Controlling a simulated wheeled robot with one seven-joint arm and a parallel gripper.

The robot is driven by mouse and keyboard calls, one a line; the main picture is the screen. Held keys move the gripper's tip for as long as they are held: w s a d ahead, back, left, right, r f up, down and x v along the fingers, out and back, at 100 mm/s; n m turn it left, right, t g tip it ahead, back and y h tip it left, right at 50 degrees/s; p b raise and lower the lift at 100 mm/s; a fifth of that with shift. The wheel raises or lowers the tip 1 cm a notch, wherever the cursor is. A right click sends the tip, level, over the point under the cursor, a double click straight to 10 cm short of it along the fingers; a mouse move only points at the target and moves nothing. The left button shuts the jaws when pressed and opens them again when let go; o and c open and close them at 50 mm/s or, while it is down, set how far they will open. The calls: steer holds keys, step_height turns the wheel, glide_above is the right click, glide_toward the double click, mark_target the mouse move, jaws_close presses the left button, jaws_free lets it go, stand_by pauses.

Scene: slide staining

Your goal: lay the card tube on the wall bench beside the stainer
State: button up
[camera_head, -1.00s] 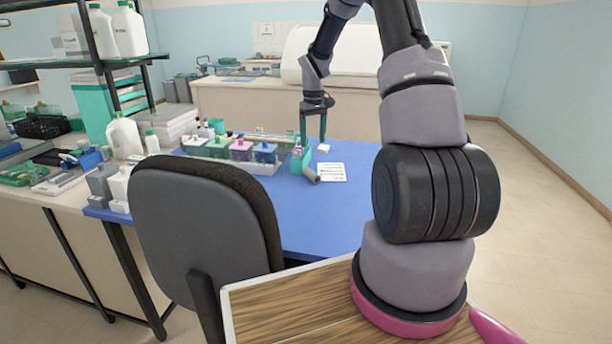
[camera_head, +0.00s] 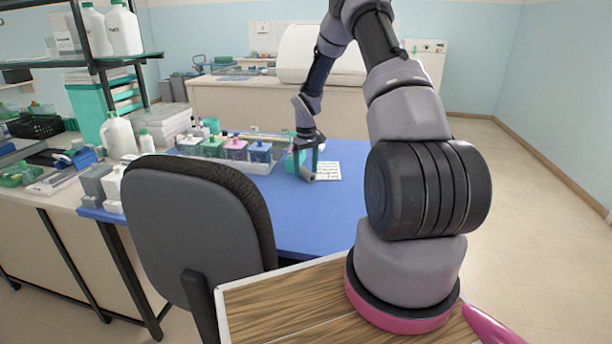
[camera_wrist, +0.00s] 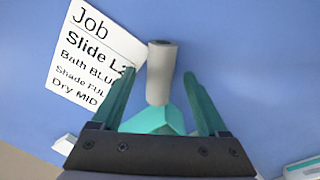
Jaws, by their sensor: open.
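In the head view the tube (camera_head: 307,173) is partly covered by my gripper (camera_head: 305,158). My gripper is open, its two teal fingers (camera_wrist: 160,76) on either side of the tube with gaps. A teal block (camera_wrist: 155,121) sits at the tube's near end. A pale bench (camera_head: 235,105) stands at the back wall with a large white rounded machine, possibly the stainer (camera_head: 308,62), on it.
The printed job card (camera_wrist: 92,55) lies beside the tube. A rack of coloured staining pots (camera_head: 235,150) stands left of it. A grey chair (camera_head: 195,215) blocks the near table edge. Shelves and bottles (camera_head: 118,135) stand left. Floor at right is clear.

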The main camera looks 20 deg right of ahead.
steer(key=shift+f, duration=0.4)
jaws_close()
steer(key=shift+r, duration=0.1)
